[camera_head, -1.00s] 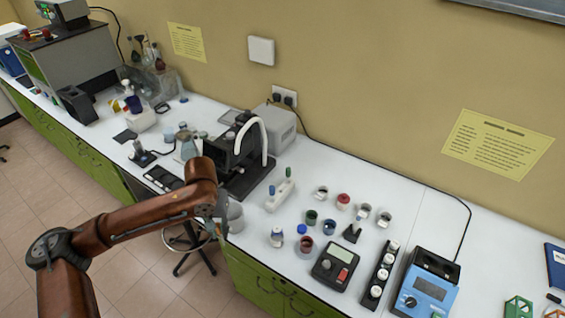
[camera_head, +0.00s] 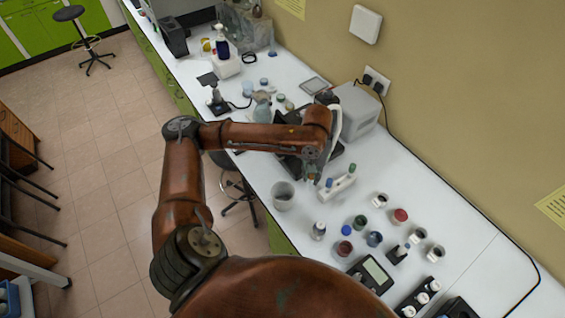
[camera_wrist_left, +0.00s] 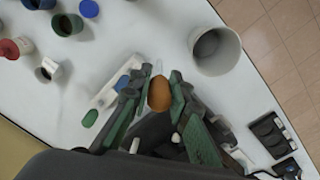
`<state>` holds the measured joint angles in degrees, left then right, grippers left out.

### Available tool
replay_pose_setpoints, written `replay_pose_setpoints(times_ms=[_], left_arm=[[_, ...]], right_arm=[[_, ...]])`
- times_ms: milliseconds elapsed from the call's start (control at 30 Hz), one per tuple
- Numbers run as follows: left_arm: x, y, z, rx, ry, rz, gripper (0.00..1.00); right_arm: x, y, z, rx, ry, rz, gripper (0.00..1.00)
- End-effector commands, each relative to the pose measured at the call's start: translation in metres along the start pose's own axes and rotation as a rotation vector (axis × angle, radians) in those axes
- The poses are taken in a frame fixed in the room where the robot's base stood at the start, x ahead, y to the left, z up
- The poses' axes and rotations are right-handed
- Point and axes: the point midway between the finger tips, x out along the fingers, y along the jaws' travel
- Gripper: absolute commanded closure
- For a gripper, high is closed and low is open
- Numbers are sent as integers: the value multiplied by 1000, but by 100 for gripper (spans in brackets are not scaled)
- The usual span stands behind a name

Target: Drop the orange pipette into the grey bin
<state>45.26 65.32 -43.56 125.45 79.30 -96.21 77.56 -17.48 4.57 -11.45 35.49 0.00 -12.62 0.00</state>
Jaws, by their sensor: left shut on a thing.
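The orange pipette (camera_wrist_left: 160,94) has a rounded orange bulb, seen between the fingers in the left wrist view. My left gripper (camera_head: 314,176) is shut on it, above the bench between the bin and the white rack; the fingers show in the wrist view (camera_wrist_left: 155,90). The pipette is hidden in the head view. The grey bin (camera_head: 283,197) is a round open cup near the bench's front edge, left of the gripper. In the wrist view the bin (camera_wrist_left: 229,55) is right of the pipette, apart from it. My right gripper is not in view.
A white rack (camera_head: 340,188) holds a blue and a green pipette beside the gripper. Several jars and caps (camera_head: 360,222) stand to its right. A dark instrument (camera_head: 292,163) and a grey box (camera_head: 357,110) stand behind. The bench's front edge is close to the bin.

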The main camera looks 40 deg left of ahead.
Motion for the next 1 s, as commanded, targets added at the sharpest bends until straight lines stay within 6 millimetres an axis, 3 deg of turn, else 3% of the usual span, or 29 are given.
replay_pose_setpoints(times_ms=[33,200,433,667,1000], left_arm=[[-11,-14,6,-39,-5,-3,95],[-21,-52,20,-152,-7,-12,95],[-29,-84,34,-242,-4,-26,95],[-26,-92,37,-264,-1,-30,95],[-6,-92,37,-262,0,-30,95]], right_arm=[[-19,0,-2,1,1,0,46],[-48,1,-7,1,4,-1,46],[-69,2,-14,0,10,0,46],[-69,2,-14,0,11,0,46],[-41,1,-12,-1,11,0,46]])
